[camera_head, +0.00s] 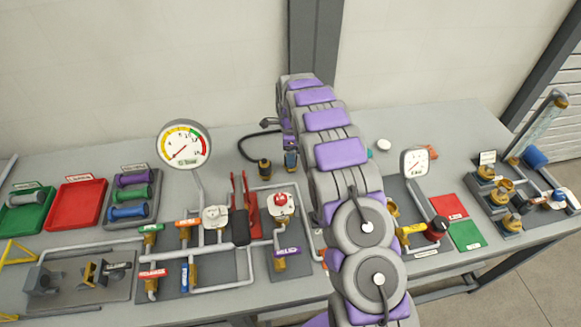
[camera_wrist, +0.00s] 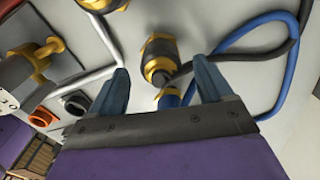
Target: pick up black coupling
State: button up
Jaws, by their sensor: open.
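A black coupling with brass-coloured ends (camera_wrist: 159,58) lies on the grey bench. In the wrist view it is between and slightly beyond the tips of my gripper (camera_wrist: 160,67), apart from both fingers. My gripper is open and empty. A blue coupling with a brass collar (camera_wrist: 168,98) shows nearer the palm, between the fingers, partly hidden by the gripper body. In the head view a black and brass coupling (camera_head: 264,170) lies at the end of a black hose (camera_head: 243,148), left of my gripper (camera_head: 290,158), whose fingers are hard to make out there.
A blue hose (camera_wrist: 276,95) loops right of my fingers beside the black hose. A pipe panel with valves and a gauge (camera_head: 184,146) stands left. Green, red and grey trays (camera_head: 76,203) lie farther left. A smaller gauge (camera_head: 415,162) stands right of my arm.

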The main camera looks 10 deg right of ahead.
notch_tip(320, 180, down, 3)
jog(key=shift+w, duration=0.1)
jog(key=c, duration=1.3)
jog(key=shift+o, duration=0.2)
jog(key=shift+r, duration=0.1)
notch_tip(320, 180, up, 10)
jog(key=shift+r+p, duration=0.1)
jog(key=shift+p, duration=0.6)
